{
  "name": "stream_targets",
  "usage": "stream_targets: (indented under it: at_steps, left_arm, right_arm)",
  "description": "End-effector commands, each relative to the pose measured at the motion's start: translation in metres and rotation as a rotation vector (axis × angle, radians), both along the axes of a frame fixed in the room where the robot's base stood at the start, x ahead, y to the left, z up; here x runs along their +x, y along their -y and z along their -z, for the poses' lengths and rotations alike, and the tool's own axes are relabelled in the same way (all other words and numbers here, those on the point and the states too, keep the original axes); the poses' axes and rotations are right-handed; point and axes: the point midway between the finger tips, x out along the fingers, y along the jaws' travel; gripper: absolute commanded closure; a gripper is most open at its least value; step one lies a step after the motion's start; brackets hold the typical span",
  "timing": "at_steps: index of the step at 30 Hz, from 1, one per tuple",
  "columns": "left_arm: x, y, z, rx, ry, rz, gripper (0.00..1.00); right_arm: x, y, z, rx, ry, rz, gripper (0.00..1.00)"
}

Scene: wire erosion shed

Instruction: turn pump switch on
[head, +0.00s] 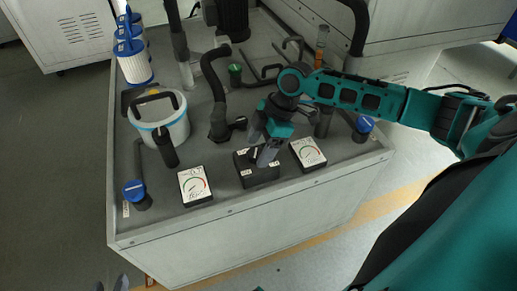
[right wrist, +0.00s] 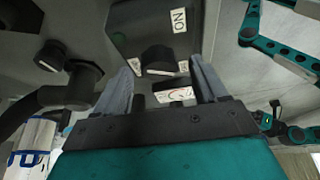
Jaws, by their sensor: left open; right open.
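The pump switch is a black box (head: 258,178) with small white labels, on the front part of the grey cabinet top between two dial gauges. The right wrist view shows its dark face (right wrist: 138,22), an ON label (right wrist: 179,20), a second label, and a round black knob (right wrist: 158,58). My right gripper (head: 264,154) is over the box in the head view, partly hiding the knob. Its two fingers stand apart, one on each side of the knob in the wrist view; I cannot tell whether they touch it. My left gripper (head: 110,285) shows only its fingertips at the bottom edge, apart and empty.
Dial gauges stand left (head: 195,186) and right (head: 308,152) of the switch. Blue-topped valves stand at the left (head: 135,193) and right (head: 364,124). A white bucket (head: 165,126), a black bent hose (head: 215,85) and blue-white filters (head: 134,66) are behind. The floor in front is clear.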

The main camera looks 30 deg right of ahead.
Motion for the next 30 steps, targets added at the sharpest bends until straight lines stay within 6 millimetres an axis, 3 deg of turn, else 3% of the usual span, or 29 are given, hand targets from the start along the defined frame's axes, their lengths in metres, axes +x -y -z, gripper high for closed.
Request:
stream_targets:
  at_steps: [12,30]
  left_arm:
    - [0.0023,0.0010,-0.0034,-0.003,0.008,0.001,0.57]
    - [-0.0030,0.0006,0.0030,-0.003,-0.007,0.001,0.57]
  right_arm:
    - [0.0011,-0.0028,0.0074,-0.001,0.002,0.001,0.29]
    - [0.0009,-0.0028,0.0072,0.000,0.001,0.000,0.84]
